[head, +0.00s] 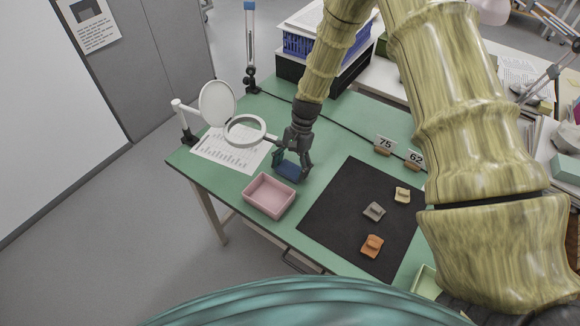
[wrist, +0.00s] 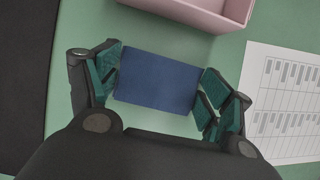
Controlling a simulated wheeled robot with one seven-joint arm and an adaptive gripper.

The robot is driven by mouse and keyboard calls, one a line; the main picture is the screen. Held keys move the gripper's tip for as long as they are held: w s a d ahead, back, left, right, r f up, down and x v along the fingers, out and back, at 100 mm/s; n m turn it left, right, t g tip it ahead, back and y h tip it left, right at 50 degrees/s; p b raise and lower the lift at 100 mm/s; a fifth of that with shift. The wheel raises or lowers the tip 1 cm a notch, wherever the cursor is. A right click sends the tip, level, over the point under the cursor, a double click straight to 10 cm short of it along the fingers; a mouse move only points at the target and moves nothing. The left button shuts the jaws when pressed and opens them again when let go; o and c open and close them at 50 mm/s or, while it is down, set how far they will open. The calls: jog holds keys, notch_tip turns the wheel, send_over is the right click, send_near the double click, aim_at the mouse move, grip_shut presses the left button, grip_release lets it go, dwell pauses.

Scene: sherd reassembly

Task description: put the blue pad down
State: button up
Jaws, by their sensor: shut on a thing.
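The blue pad (wrist: 157,82) is a flat dark blue block between the two fingers of my gripper (wrist: 160,92) in the wrist view. The green finger pads meet it at its left and right ends. In the head view, the blue pad (head: 289,170) shows low between the fingers of my gripper (head: 292,168), over the green table (head: 330,130) behind the pink tray. I cannot tell whether the pad touches the table.
A pink tray (head: 269,208) stands just in front of my gripper. A printed sheet (head: 225,150) and a ring magnifier (head: 245,130) are to the left. A black mat (head: 335,215) with grey (head: 374,211), tan (head: 402,195) and orange (head: 372,246) sherds lies to the right.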

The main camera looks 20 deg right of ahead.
jog(key=shift+f, duration=0.15)
jog(key=o, duration=1.2)
jog(key=shift+o, duration=0.2)
jog(key=b+v, duration=0.2)
jog(key=v, duration=1)
jog(key=shift+r+b, duration=0.2)
jog(key=shift+b, duration=0.2)
